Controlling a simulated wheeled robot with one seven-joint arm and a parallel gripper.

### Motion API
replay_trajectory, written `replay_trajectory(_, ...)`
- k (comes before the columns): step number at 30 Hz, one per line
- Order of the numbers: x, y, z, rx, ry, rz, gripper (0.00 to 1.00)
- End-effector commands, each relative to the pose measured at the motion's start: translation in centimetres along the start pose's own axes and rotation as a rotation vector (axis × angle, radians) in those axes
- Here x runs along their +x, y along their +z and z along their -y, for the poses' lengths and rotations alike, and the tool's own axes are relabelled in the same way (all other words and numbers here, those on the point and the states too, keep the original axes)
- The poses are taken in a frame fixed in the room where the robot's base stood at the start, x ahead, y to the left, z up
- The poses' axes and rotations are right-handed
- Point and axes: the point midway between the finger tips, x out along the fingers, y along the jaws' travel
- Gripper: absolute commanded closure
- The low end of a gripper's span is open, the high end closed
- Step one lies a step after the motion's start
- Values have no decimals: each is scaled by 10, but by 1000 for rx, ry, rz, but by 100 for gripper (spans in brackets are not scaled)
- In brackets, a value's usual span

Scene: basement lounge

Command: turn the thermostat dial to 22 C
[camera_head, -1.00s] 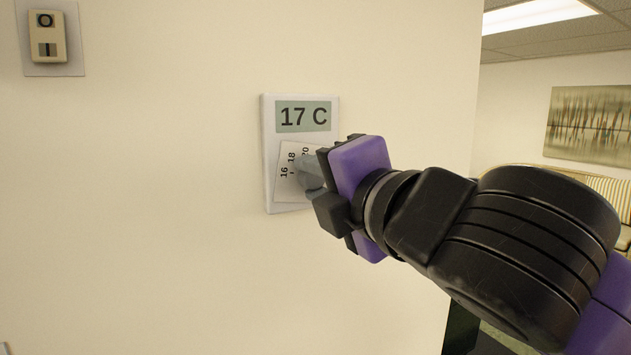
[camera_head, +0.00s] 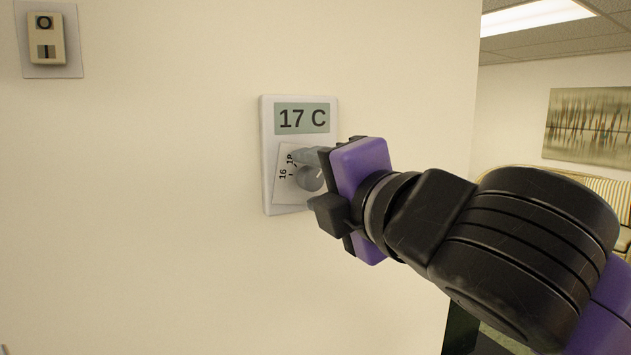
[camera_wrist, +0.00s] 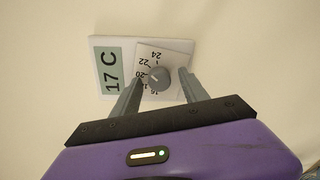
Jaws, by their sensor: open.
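The white thermostat (camera_head: 269,185) is fixed to the wall, and its display (camera_head: 302,118) reads 17 C. Below the display is a tilted white plate with a number scale and a round grey dial (camera_head: 309,178). My gripper (camera_head: 318,168) is in front of the dial and partly covers the scale. In the wrist view, the dial (camera_wrist: 159,78) lies between the tips of my two open fingers, and 22 and 24 show on the scale. The wrist view shows the thermostat (camera_wrist: 97,70) turned sideways. I cannot tell whether a finger touches the dial.
A beige wall device (camera_head: 46,40) on a grey plate is at the upper left. The cream wall (camera_head: 150,200) around the thermostat is clear. To the right, past the wall's edge, are a painting (camera_head: 590,124) and a striped sofa (camera_head: 610,188).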

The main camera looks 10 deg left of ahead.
Motion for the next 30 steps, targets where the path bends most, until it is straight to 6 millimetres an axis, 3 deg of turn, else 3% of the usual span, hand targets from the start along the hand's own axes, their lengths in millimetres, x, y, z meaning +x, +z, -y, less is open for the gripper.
replay_trajectory(5, -9, 0, 0, -1, 2, 0, 48)
replay_trajectory(18, -72, 0, 1, 0, 1, 2, 48)
replay_trajectory(30, -78, 0, 0, 1, 0, 0, 48)
